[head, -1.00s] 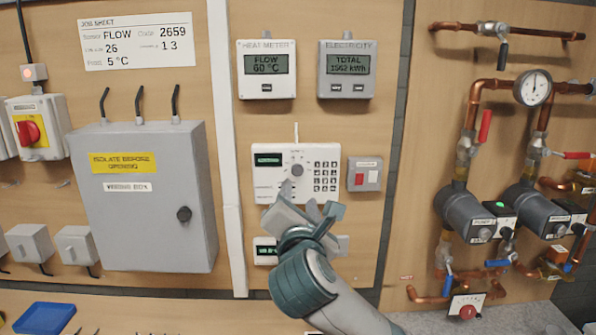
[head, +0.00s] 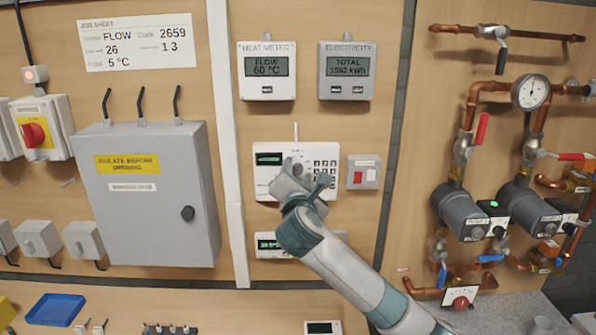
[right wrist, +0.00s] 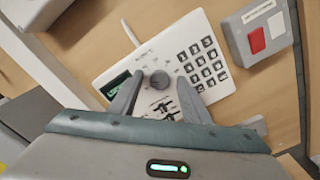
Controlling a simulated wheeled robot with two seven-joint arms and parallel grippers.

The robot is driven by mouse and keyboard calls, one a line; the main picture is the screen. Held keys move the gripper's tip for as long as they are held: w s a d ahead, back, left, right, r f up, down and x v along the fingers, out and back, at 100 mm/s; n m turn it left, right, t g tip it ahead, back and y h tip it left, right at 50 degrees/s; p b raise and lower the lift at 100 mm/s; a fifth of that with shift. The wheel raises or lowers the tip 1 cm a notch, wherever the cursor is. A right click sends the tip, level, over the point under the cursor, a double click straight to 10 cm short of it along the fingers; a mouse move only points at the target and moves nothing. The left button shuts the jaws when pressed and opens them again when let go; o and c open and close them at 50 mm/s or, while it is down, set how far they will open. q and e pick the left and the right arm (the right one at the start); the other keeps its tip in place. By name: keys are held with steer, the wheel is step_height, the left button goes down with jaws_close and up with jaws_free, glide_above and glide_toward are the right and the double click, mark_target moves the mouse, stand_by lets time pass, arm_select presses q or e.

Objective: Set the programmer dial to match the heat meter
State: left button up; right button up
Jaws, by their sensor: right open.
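The white programmer (head: 265,185) is on the wooden board below the heat meter, with a small dark display and a keypad. Its round grey dial (right wrist: 160,79) shows in the right wrist view, just beyond the fingertips; in the head view my gripper covers it. My right gripper (head: 292,172) is in front of the programmer. In the right wrist view the open right gripper (right wrist: 156,88) has its fingers spread around the near side of the dial; contact cannot be told. The heat meter (head: 266,71) reads FLOW 60 °C. My left gripper is not in view.
A grey switch box (head: 363,172) with red and white buttons is right of the programmer. The electricity meter (head: 346,71) reads TOTAL 1562 kWh. A small display unit (head: 268,245) sits below. A large grey box (head: 150,200) stands left; copper pipes and pumps (head: 460,210) are at right.

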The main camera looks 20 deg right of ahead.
steer(key=c, duration=1)
steer(key=shift+c, duration=0.2)
steer(key=shift+m, duration=0.5)
steer(key=m+b, duration=0.1)
steer(key=m, duration=0.2)
steer(key=shift+f+m, duration=0.15)
steer(key=shift+m, duration=0.15)
steer(key=m+b, duration=0.1)
steer(key=m, duration=0.4)
steer(key=m+b, duration=0.1)
steer(key=m, duration=0.5)
steer(key=shift+f, duration=0.1)
steer(key=m+b, duration=0.1)
steer(key=m, duration=0.3)
